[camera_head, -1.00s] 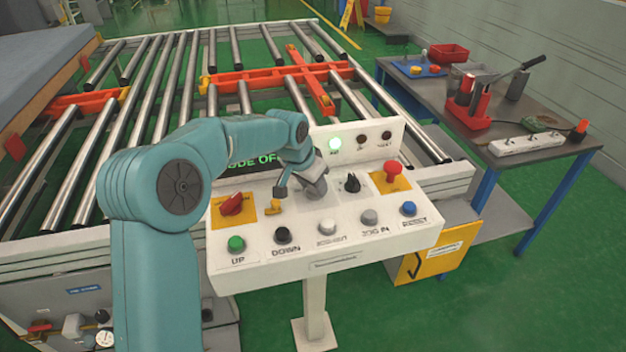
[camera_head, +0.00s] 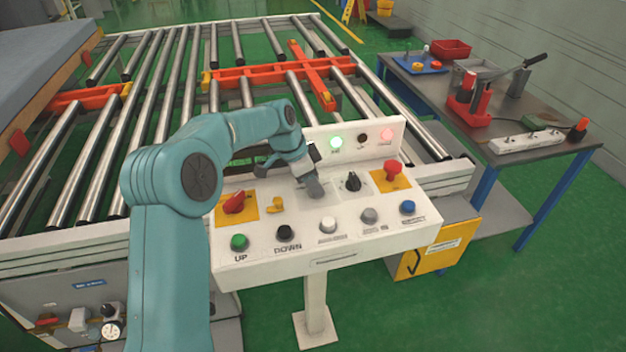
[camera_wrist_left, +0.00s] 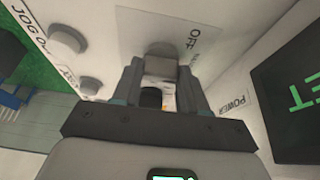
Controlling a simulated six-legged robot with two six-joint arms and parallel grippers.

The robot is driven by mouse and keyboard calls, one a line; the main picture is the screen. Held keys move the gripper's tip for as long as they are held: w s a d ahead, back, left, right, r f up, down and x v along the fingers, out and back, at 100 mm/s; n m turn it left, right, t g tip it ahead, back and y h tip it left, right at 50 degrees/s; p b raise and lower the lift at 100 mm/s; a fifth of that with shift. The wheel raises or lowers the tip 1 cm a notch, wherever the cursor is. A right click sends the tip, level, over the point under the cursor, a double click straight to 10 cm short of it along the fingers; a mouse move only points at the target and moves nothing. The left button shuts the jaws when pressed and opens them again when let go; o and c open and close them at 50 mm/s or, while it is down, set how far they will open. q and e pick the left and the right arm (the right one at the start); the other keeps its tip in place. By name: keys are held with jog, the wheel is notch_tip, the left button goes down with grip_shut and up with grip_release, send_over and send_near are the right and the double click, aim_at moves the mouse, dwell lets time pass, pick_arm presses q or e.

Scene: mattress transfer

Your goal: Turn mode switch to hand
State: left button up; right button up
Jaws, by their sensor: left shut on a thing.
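The white control panel (camera_head: 268,258) stands in front of the roller conveyor. My left gripper (camera_head: 313,188) reaches down onto its upper middle, between the small yellow switch (camera_head: 276,205) and a black selector knob (camera_head: 353,182). In the left wrist view its two fingers (camera_wrist_left: 161,88) are shut on a pale knob (camera_wrist_left: 160,64), which I take to be the mode switch. In the head view the gripper hides this switch. My right gripper is not in view.
The panel also carries a red rotary switch (camera_head: 234,203), a red mushroom button (camera_head: 393,170) and a front row of push buttons.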

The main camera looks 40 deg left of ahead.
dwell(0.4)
pick_arm(q)
jog(key=o, duration=1.1)
jog(key=shift+c, duration=0.2)
jog(key=v, duration=1.6)
jog(key=shift+r, duration=0.25)
